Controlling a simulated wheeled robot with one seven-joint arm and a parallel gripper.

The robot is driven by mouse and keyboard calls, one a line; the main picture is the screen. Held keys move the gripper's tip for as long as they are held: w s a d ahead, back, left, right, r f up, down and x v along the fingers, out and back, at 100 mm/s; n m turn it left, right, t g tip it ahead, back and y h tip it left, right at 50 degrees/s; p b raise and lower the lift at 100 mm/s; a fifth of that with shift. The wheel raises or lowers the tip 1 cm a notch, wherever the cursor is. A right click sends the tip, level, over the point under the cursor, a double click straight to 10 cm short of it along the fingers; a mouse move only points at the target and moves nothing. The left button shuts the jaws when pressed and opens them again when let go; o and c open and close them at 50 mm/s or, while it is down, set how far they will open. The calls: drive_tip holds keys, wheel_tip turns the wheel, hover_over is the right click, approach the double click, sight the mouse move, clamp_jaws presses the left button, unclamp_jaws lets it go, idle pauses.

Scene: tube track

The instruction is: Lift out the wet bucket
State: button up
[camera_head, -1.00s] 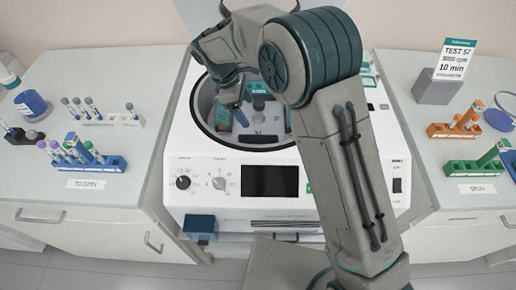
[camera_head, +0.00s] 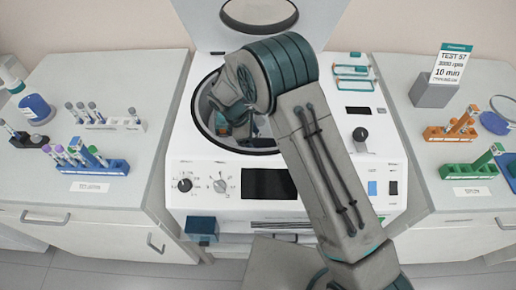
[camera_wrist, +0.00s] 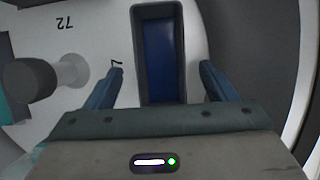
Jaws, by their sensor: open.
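A rectangular bucket with a dark rim and blue inside (camera_wrist: 160,58) sits in the pale rotor (camera_wrist: 75,30), seen in the wrist view. I cannot tell whether it is wet. My gripper (camera_wrist: 161,68) is open, with one blue finger on each side of this bucket, apart from it in the picture. In the head view my arm reaches into the round bowl of the white centrifuge (camera_head: 225,172). The arm hides most of the bowl and much of the gripper there.
The centrifuge lid (camera_head: 215,30) stands open behind the bowl. A grey hub knob (camera_wrist: 30,80) stands left of the bucket in the wrist view. Tube racks stand on the left counter (camera_head: 90,215) and right counter (camera_head: 440,205). A sign (camera_head: 452,62) reads "TEST 57, 3000 rpm, 10 min".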

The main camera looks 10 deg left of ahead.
drive_tip(key=x, duration=0.2)
drive_tip(key=shift+d+f, duration=0.15)
drive_tip(key=shift+f, duration=0.1)
drive_tip(key=shift+f, duration=0.2)
drive_tip(key=c, duration=1)
